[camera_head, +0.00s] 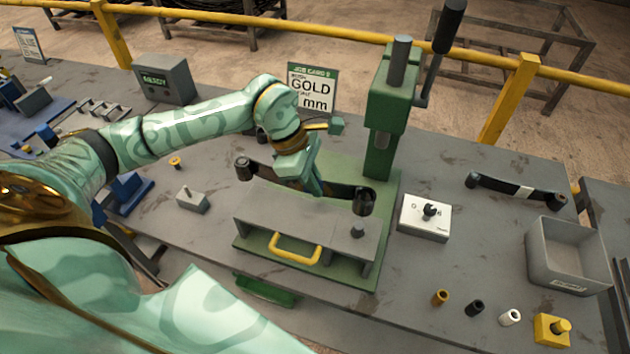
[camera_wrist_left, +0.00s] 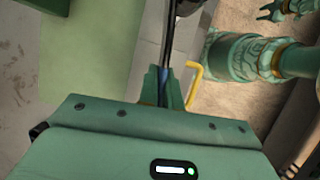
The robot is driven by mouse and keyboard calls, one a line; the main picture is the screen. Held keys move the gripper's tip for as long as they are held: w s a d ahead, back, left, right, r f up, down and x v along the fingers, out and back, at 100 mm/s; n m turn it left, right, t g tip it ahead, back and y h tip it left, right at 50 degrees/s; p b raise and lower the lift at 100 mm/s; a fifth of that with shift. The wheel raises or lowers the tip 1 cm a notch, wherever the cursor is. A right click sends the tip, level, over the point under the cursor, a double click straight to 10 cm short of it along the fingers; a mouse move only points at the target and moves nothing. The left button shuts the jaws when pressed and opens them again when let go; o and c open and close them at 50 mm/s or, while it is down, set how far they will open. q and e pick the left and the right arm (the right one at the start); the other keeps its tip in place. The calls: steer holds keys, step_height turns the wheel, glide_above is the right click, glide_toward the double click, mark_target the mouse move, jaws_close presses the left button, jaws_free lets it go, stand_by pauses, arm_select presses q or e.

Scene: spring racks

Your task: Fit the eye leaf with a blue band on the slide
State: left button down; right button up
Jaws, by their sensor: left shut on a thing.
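My left gripper (camera_head: 314,188) is shut on the middle of a dark eye leaf (camera_head: 341,190), over the slide. The leaf's rolled left eye (camera_head: 243,169) and right eye (camera_head: 363,201) show at its ends. A blue patch (camera_wrist_left: 163,86) shows between the fingers in the left wrist view; the fingers hide most of the band. The slide (camera_head: 252,218) is a grey platform with a yellow handle (camera_head: 295,248) and a short dark peg (camera_head: 358,231). I cannot tell whether the leaf touches it. A small pronged end (camera_wrist_left: 269,11) in the left wrist view may be my right gripper.
A green press (camera_head: 385,105) stands just behind the slide. To the right are a control box (camera_head: 425,217), a white-banded leaf (camera_head: 491,183) and a grey bin (camera_head: 567,279). A job card (camera_head: 312,90) stands behind.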

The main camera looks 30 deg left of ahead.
arm_select(q)
steer(key=shift+f+b, duration=1.75)
steer(key=shift+f, duration=0.7)
steer(key=shift+d, duration=0.1)
steer(key=shift+f+b, duration=1.1)
steer(key=shift+f, duration=0.6)
steer(key=c, duration=1)
jaws_free()
steer(key=shift+s+f, duration=0.1)
steer(key=shift+s, duration=0.05)
steer(key=shift+r+p, duration=2.55)
steer(key=shift+r, duration=1.1)
